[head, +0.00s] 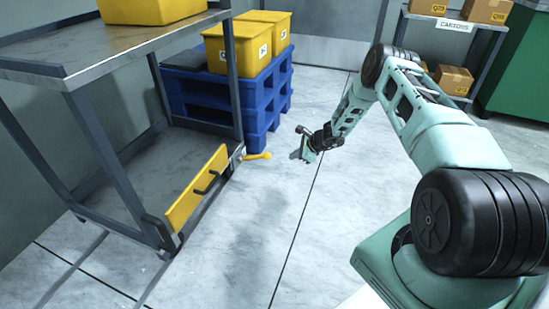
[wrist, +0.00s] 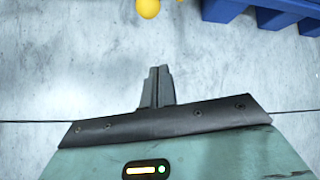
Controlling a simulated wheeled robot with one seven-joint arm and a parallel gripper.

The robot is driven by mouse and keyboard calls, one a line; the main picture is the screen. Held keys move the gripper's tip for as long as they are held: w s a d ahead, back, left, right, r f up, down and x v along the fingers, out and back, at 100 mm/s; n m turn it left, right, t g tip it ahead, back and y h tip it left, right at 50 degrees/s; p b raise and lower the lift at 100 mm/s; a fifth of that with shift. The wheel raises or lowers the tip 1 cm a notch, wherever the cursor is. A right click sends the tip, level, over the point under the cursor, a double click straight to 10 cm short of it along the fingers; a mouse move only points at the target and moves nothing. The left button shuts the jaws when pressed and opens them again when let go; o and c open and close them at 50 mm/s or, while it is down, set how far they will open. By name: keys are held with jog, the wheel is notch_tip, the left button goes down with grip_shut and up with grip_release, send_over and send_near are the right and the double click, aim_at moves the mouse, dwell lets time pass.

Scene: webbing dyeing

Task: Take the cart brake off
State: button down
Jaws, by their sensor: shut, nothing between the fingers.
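The grey metal cart (head: 125,45) stands at the left in the head view. A yellow lever with a round knob (head: 258,156), apparently the brake, sticks out to the right from the cart's lower right corner. My gripper (head: 296,155) is low over the floor, a short way right of the knob and apart from it. In the wrist view the yellow knob (wrist: 148,8) shows at the top edge, beyond my gripper's fingertips (wrist: 159,70). The fingers are together and empty. The rest of the lever is mostly out of the wrist view.
A yellow panel with a black handle (head: 198,188) is on the cart's lower side. A blue pallet stack (head: 215,100) with yellow bins (head: 250,45) stands behind the lever. A carton shelf (head: 455,25) is at the back right. The floor around my gripper is clear.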

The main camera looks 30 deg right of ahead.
jog(key=b+x, duration=0.7)
jog(key=x, duration=0.4)
jog(key=r, duration=0.1)
jog(key=a+r, duration=0.2)
jog(key=r, duration=0.1)
jog(key=shift+b, duration=0.3)
jog(key=shift+r, duration=0.2)
